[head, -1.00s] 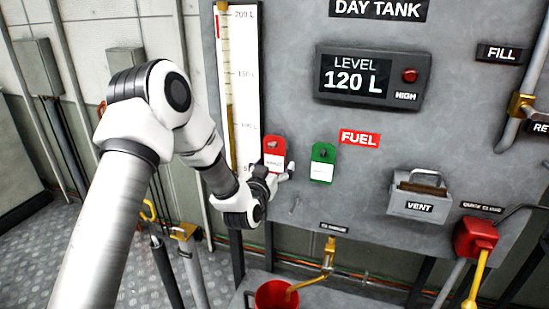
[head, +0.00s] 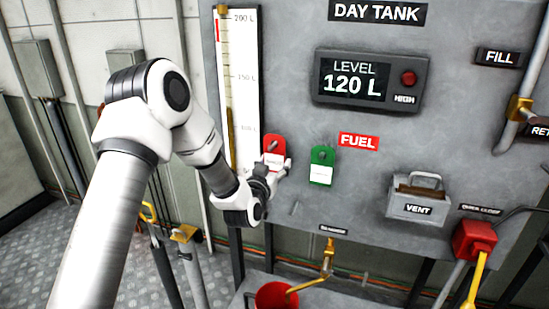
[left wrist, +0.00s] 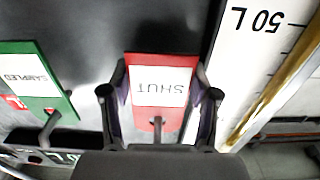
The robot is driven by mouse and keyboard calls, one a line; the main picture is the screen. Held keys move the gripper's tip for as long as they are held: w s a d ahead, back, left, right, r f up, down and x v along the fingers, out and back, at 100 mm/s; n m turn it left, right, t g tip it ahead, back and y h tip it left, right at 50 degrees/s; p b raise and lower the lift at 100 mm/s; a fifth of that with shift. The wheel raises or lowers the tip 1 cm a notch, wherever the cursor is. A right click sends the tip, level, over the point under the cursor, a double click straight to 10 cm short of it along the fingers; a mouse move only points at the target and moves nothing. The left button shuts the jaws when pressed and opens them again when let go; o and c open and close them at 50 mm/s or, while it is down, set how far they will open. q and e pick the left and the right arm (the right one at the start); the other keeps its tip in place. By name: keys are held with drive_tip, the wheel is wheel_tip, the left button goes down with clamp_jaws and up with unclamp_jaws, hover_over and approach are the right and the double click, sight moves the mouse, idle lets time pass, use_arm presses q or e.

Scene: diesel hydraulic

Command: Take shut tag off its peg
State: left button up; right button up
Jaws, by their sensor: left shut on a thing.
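The red shut tag (head: 274,146) hangs on its peg on the grey tank panel, just right of the white level scale. In the left wrist view the tag (left wrist: 160,85) appears upside down, with a white label reading SHUT. The peg (left wrist: 157,128) still shows through the red end of the tag. My left gripper (head: 275,167) is shut on the tag, one finger at each side edge in the left wrist view (left wrist: 161,92). My right gripper is not in view.
A green tag (head: 322,165) reading SAMPLED in the wrist view hangs close to the right. The level scale (head: 245,90) stands close on the left. A vent box (head: 417,205) juts out at right, and a red bucket (head: 277,296) stands below.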

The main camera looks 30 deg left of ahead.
use_arm(q)
drive_tip(key=shift+s, duration=0.15)
drive_tip(key=shift+v, duration=1.25)
drive_tip(key=shift+s+r, duration=0.15)
drive_tip(key=shift+r, duration=0.05)
drive_tip(key=shift+v, duration=1.85)
drive_tip(key=shift+r, duration=0.2)
drive_tip(key=shift+v, duration=2.55)
drive_tip(key=o, duration=0.4)
drive_tip(key=c, duration=0.4)
